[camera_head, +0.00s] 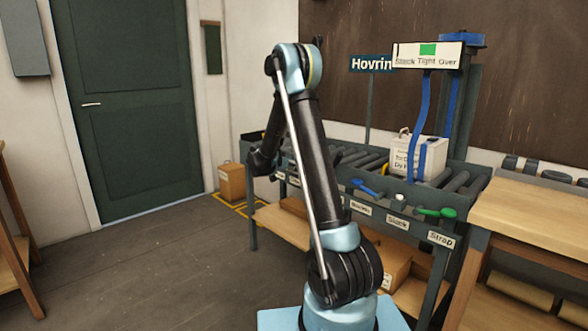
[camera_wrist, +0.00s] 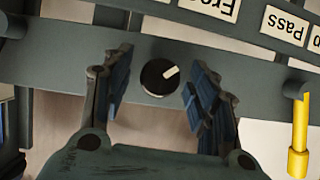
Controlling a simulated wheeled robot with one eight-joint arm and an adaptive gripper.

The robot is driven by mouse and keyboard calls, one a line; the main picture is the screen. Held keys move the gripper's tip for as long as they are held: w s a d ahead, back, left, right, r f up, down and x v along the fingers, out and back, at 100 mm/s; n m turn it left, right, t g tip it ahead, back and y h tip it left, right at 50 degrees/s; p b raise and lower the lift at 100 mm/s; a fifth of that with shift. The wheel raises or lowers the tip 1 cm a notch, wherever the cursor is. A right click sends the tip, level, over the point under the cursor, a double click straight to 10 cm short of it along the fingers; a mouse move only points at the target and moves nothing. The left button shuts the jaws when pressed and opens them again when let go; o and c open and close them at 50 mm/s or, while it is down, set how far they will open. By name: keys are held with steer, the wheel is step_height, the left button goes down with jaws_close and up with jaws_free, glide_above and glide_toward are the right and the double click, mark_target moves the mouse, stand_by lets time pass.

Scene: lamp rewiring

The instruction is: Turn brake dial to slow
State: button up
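In the wrist view a round black dial (camera_wrist: 154,82) with a pale pointer mark sits on a grey rail. The mark points to the upper right in the picture. My gripper (camera_wrist: 157,62) is open, with one dark blue-padded finger on each side of the dial. The fingers appear apart from the dial, and nothing is held. An upside-down label (camera_wrist: 215,8), seemingly "Free", lies above the dial, cut off by the picture edge. No "slow" label is readable. In the head view my arm hides the dial, and my gripper's fingers cannot be made out.
A yellow handle (camera_wrist: 299,135) and a "Pass" label (camera_wrist: 286,25) are right of the dial. In the head view, a roller conveyor (camera_head: 462,182) carries a white box (camera_head: 405,155) under blue straps. A green lever (camera_head: 437,212) and a wooden bench (camera_head: 530,210) are at right. Open floor lies left.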

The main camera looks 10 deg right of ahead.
steer(key=c, duration=0.9)
steer(key=shift+a, duration=0.15)
steer(key=shift+c, duration=0.2)
steer(key=n+g+h, duration=0.1)
steer(key=n+h, duration=0.1)
steer(key=n, duration=0.2)
steer(key=n+g+h, duration=0.1)
steer(key=n+h, duration=0.1)
steer(key=n, duration=0.3)
steer(key=n+g+h, duration=0.1)
steer(key=n+h, duration=0.1)
steer(key=n, duration=0.2)
steer(key=shift+w+a+f+g, duration=0.1)
steer(key=shift+w+f+g, duration=0.15)
steer(key=shift+w+g, duration=0.05)
steer(key=shift+n, duration=0.4)
